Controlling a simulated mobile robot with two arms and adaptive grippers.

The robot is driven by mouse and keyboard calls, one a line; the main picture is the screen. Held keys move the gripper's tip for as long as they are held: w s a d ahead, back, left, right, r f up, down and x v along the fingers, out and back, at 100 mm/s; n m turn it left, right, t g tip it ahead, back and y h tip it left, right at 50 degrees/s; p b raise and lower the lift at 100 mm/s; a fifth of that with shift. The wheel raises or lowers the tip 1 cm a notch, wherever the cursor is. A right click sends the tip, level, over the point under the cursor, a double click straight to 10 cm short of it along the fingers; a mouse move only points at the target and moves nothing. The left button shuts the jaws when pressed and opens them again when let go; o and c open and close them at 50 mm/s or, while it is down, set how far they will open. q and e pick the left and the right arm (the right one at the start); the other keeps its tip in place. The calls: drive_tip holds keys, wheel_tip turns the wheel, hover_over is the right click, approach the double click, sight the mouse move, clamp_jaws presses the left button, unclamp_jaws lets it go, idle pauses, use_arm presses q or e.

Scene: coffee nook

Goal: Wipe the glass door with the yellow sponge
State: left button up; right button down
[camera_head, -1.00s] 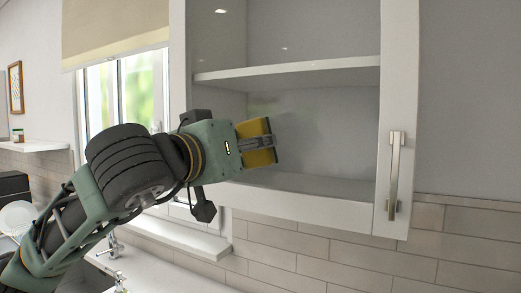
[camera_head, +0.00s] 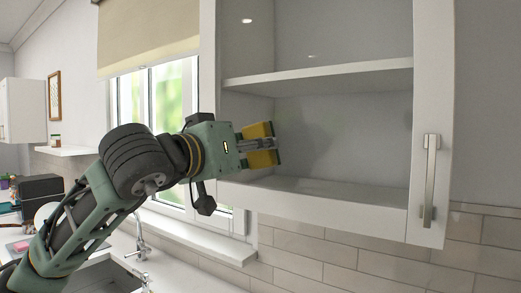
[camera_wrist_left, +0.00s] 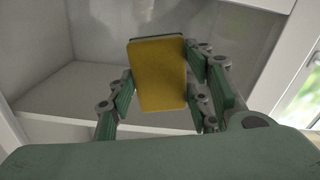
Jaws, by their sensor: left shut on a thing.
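My left gripper (camera_head: 262,145) is shut on the yellow sponge (camera_head: 262,158). In the left wrist view the sponge (camera_wrist_left: 158,75) sits between the two fingers, its broad yellow face showing. The glass door (camera_head: 335,130) is a white-framed cabinet door with a clear pane and a vertical metal handle (camera_head: 429,180) on its right side. The sponge is held at the lower left part of the pane. I cannot tell whether it touches the glass. A faint greyish smudge (camera_head: 320,140) shows on the pane right of the sponge. My right gripper is not in view.
A shelf (camera_head: 320,76) shows through the pane. A window (camera_head: 160,105) with a blind (camera_head: 150,38) is behind my left arm. Below are a tap (camera_head: 141,240), a sink (camera_head: 105,272) and a tiled wall (camera_head: 330,250). The space before the door's right half is clear.

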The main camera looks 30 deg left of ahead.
use_arm(q)
drive_tip(key=shift+w+a+f, duration=0.1)
drive_tip(key=shift+w+a, duration=0.05)
drive_tip(key=shift+a, duration=1.05)
drive_tip(key=shift+s+a+b, duration=0.15)
drive_tip(key=shift+s+b, duration=0.35)
drive_tip(key=shift+s, duration=2.35)
drive_tip(key=shift+s, duration=0.1)
drive_tip(key=s, duration=0.3)
drive_tip(key=shift+a, duration=0.1)
drive_tip(key=shift+w, duration=0.15)
